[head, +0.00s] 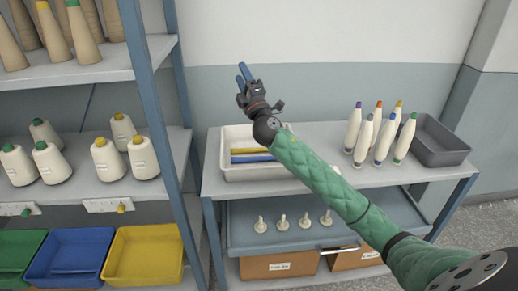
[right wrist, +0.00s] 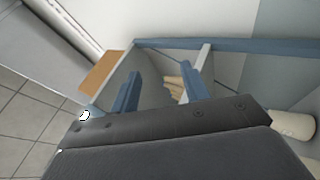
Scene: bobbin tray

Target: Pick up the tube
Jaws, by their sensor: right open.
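A white tray (head: 228,170) stands at the left end of the table top. A yellow tube (head: 250,151) and a blue tube (head: 252,159) lie in it side by side; my right arm hides part of the tray. My right gripper (head: 242,75) is raised above and behind the tray, apart from the tubes, with its blue fingers pointing up and away. In the right wrist view its two blue fingers (right wrist: 160,86) stand apart with nothing gripped. No tube shows clearly in that view. My left gripper is out of view.
Several white bobbins with coloured tips (head: 376,138) stand on the table beside a grey bin (head: 437,146). Several small white pegs stand on the lower shelf (head: 345,232). A blue-framed rack (head: 156,110) with cones and coloured bins is at left.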

